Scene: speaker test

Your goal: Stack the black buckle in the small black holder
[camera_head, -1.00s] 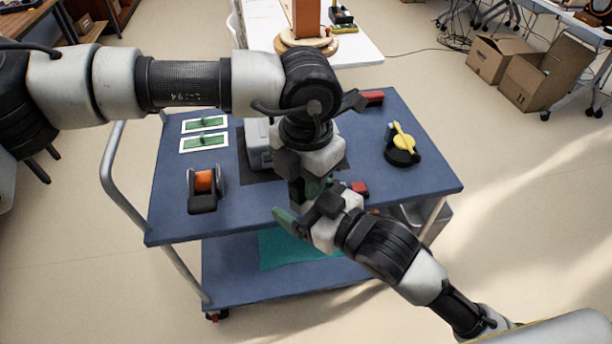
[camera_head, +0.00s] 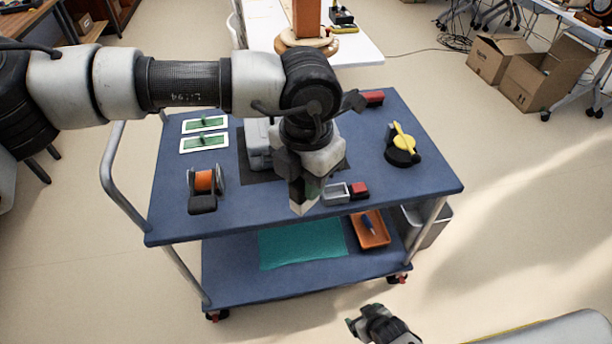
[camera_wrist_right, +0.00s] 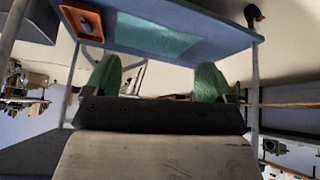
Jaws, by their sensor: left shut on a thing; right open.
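My left gripper (camera_head: 303,200) points down over the front middle of the blue cart top. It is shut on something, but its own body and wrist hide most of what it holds. I cannot make out the black buckle or say for sure which thing is the small black holder. A small grey open box (camera_head: 336,194) is just right of the left gripper. My right gripper (camera_head: 357,324) is low in front of the cart, apart from it. In the right wrist view its green fingertips (camera_wrist_right: 157,82) are spread with nothing between them.
The cart top (camera_head: 260,218) also bears an orange spool on a black stand (camera_head: 203,190), green cards (camera_head: 204,142), a grey case (camera_head: 258,145), red blocks (camera_head: 360,189) and a round black-and-yellow device (camera_head: 402,150). An orange tray (camera_head: 370,230) and teal sheet (camera_head: 300,244) lie on the lower shelf.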

